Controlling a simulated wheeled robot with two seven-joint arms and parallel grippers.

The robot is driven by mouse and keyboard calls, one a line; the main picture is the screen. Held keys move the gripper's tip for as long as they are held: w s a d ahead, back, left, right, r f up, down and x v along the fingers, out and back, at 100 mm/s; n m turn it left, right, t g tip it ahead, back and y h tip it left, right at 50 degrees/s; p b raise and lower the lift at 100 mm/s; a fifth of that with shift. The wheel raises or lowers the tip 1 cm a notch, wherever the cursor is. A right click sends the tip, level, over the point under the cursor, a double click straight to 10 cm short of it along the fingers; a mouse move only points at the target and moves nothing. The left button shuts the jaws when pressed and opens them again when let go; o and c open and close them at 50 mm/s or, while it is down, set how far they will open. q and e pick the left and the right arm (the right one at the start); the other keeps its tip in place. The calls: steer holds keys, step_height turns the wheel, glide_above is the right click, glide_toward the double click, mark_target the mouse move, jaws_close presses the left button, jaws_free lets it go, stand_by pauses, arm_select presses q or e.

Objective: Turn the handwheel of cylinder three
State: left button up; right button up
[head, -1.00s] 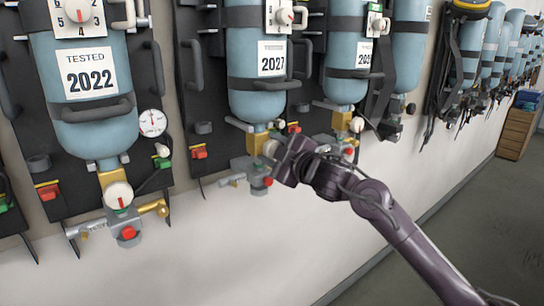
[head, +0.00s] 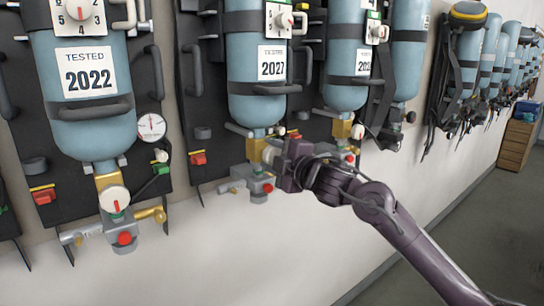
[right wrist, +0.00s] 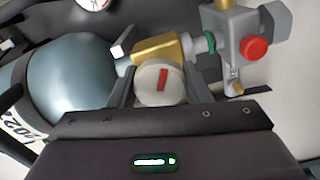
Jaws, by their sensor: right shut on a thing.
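The handwheel, a round cream knob with a red bar, sits at the brass valve (right wrist: 160,48) below a blue cylinder (head: 255,70) tagged 2027. The handwheel (right wrist: 158,84) is in the middle of the right wrist view; in the head view only its left edge (head: 268,154) shows beside my gripper. My right gripper (right wrist: 155,88) is shut on it, one finger on each side. In the head view my right gripper (head: 280,163) reaches the knob from the right. The red bar is slightly tilted in the wrist view. No cylinder number is legible. My left gripper is out of view.
A cylinder (head: 85,70) tagged 2022 hangs at left with its own handwheel (head: 114,199). Another cylinder (head: 346,65) hangs close at right. A grey fitting with a red button (right wrist: 254,48) lies beside the held handwheel.

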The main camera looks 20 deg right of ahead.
steer(key=o, duration=1)
steer(key=b+v, duration=0.2)
steer(key=v, duration=0.5)
steer(key=shift+s+b, duration=0.35)
steer(key=shift+s, duration=0.05)
steer(key=shift+d, duration=0.1)
stand_by(1.1)
